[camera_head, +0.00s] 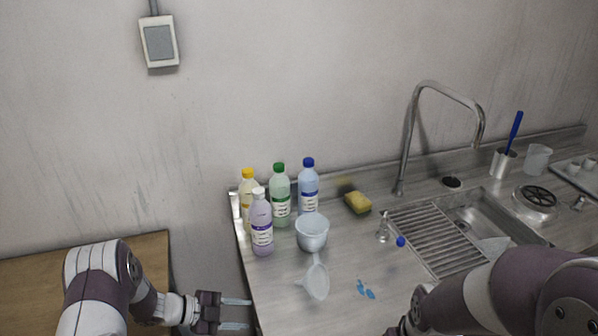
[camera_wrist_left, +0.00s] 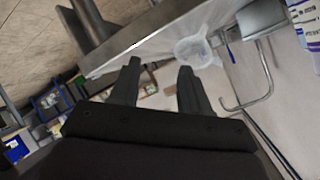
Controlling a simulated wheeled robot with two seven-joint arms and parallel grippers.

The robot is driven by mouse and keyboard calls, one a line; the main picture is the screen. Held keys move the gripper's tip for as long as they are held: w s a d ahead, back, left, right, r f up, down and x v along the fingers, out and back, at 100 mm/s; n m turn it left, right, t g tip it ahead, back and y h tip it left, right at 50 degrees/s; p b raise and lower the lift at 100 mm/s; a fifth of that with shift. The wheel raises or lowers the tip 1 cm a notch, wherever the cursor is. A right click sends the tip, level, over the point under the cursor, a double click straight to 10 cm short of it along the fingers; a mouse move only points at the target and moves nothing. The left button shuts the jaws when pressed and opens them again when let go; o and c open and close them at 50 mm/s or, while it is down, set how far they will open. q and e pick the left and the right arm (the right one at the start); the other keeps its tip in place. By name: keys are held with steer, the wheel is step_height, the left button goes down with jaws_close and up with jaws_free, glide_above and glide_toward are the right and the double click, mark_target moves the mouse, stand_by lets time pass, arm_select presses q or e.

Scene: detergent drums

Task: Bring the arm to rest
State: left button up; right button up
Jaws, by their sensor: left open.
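My left gripper (camera_head: 236,313) is at the lower left in the head view, beside the left edge of the steel counter (camera_head: 290,290). Its two fingers are apart with nothing between them. In the left wrist view the open fingers of the left gripper (camera_wrist_left: 158,82) also show empty. My right arm comes in at the lower right of the head view, over the front of the counter. Its gripper fingers are not clearly seen.
Yellow (camera_head: 247,190), purple (camera_head: 261,225), green (camera_head: 280,197) and blue-capped (camera_head: 308,188) bottles stand at the counter's left. A measuring cup (camera_head: 312,236), funnel (camera_head: 316,281) and sponge (camera_head: 357,202) are nearby. A faucet (camera_head: 410,130) rises by the sink. A wooden table (camera_head: 150,255) stands left.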

arm_select(q)
steer(key=w+a+f+n+t+y, duration=0.2)
steer(key=w+a+n+t+y, duration=0.15)
steer(key=a+n+y, duration=0.3)
steer(key=s+a+r+n+g+y, duration=0.4)
steer(key=s+a+n+y, duration=0.2)
steer(key=s+n, duration=0.4)
steer(key=s+d+r+n+g, duration=0.1)
steer(key=s+d+r+n, duration=0.5)
steer(key=s+d+r, duration=0.2)
steer(key=s+r, duration=0.2)
steer(key=s, duration=0.1)
steer(key=shift+s+d+r+g, duration=0.3)
steer(key=shift+r+g, duration=0.05)
steer(key=shift+s+h, duration=0.1)
steer(key=shift+h, duration=0.15)
